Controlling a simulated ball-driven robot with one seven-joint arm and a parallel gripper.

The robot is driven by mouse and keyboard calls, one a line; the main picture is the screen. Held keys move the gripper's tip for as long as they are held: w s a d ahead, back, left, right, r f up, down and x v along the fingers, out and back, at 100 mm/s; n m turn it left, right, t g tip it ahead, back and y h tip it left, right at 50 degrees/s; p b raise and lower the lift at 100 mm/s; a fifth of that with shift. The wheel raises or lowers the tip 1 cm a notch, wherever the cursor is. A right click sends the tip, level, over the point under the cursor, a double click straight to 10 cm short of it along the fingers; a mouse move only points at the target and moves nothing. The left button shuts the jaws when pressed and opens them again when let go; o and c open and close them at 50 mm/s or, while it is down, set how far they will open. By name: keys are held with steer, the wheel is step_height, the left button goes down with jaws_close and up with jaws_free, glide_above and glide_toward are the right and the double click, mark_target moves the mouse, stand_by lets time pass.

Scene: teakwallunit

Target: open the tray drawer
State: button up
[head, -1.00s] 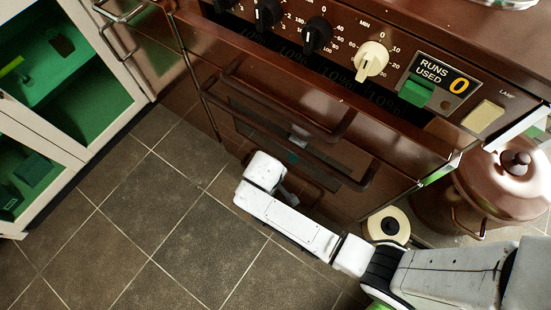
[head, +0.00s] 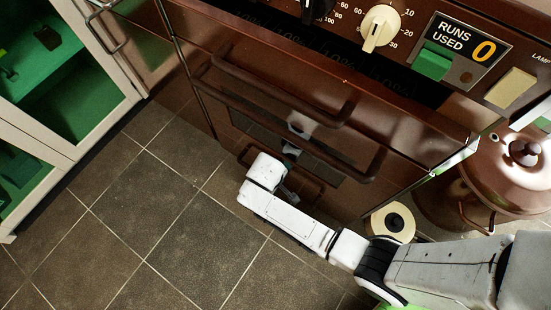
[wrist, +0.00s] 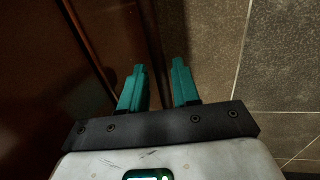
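The brown cooker (head: 400,150) fills the upper middle of the head view, with bar handles on its front. The lowest handle (head: 246,155) sits on a low front panel that looks like the tray drawer; my wrist partly hides it. That panel appears shut, though its edges are hard to see. My gripper (wrist: 160,78) shows two teal fingers apart with nothing between them in the wrist view. A brown panel (wrist: 105,35) lies just left of the fingers, and no handle is clearly visible there. In the head view my fingers are mostly hidden behind my wrist.
An oven door handle (head: 300,145) runs above my wrist. A cream cabinet (head: 100,120) with green inside stands at left. A cream roll-shaped object (head: 390,222) and a copper pot (head: 505,185) are at right, near my arm. Tiled floor (head: 150,220) is clear at lower left.

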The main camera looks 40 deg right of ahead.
jaws_close()
steer(key=shift+a, duration=0.1)
stand_by(0.3)
steer(key=s+a, duration=0.3)
steer(key=a, duration=0.8)
steer(key=s+a, duration=0.4)
steer(key=a, duration=0.7)
steer(key=s+a, duration=0.3)
steer(key=a, duration=0.8)
steer(key=shift+s, duration=0.35)
steer(key=shift+o, duration=1.2)
jaws_free()
step_height(320, 180, up, 11)
steer(key=a+p, duration=0.2)
steer(key=p, duration=0.3)
steer(key=shift+s+f+p, duration=0.2)
steer(key=shift+s+p, duration=0.1)
steer(key=shift+s, duration=0.05)
